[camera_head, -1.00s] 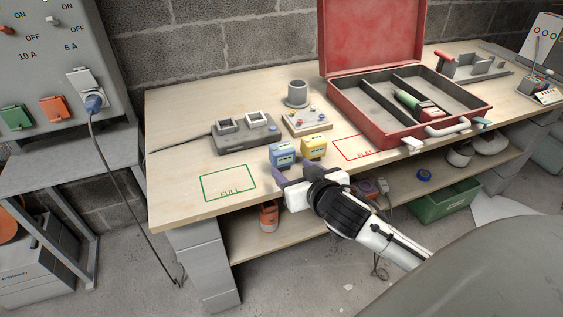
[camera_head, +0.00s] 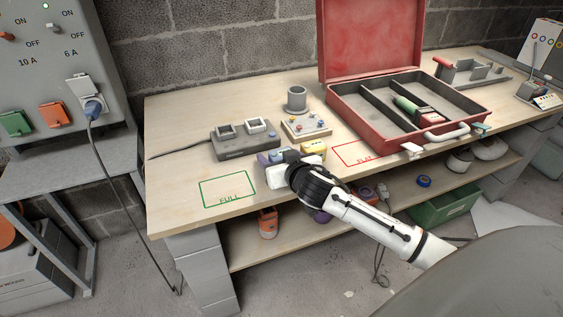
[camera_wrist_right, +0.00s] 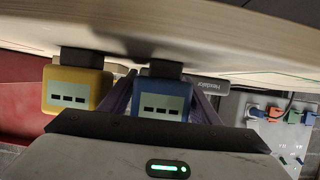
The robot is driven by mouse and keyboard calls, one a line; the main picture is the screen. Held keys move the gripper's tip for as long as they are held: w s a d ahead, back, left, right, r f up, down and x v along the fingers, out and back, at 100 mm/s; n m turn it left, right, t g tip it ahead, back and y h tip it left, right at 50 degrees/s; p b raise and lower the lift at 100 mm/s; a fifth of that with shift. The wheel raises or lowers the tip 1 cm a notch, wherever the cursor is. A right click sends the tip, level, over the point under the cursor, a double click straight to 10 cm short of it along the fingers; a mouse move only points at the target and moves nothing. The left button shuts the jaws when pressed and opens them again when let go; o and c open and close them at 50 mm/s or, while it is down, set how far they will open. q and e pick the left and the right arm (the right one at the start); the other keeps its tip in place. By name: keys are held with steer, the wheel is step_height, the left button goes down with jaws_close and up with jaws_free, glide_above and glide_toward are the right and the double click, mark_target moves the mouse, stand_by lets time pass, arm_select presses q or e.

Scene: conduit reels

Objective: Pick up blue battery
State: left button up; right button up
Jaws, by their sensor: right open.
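The blue battery (camera_wrist_right: 162,97) stands on the bench and fills the middle of the right wrist view, with a pale label facing me. My right gripper (camera_wrist_right: 163,108) is open, with one purple finger on each side of it. In the head view my right gripper (camera_head: 280,160) reaches over the bench and hides most of the blue battery. The yellow battery (camera_wrist_right: 76,90) stands close beside it; its top shows in the head view (camera_head: 313,147). My left gripper is out of view.
A grey charger (camera_head: 245,140) and a small board with coloured knobs (camera_head: 306,127) stand just behind. An open red case (camera_head: 372,128) is to the right. The green FULL outline (camera_head: 228,189) and red FLAT outline (camera_head: 357,153) are empty.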

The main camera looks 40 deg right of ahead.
steer(key=c, duration=1)
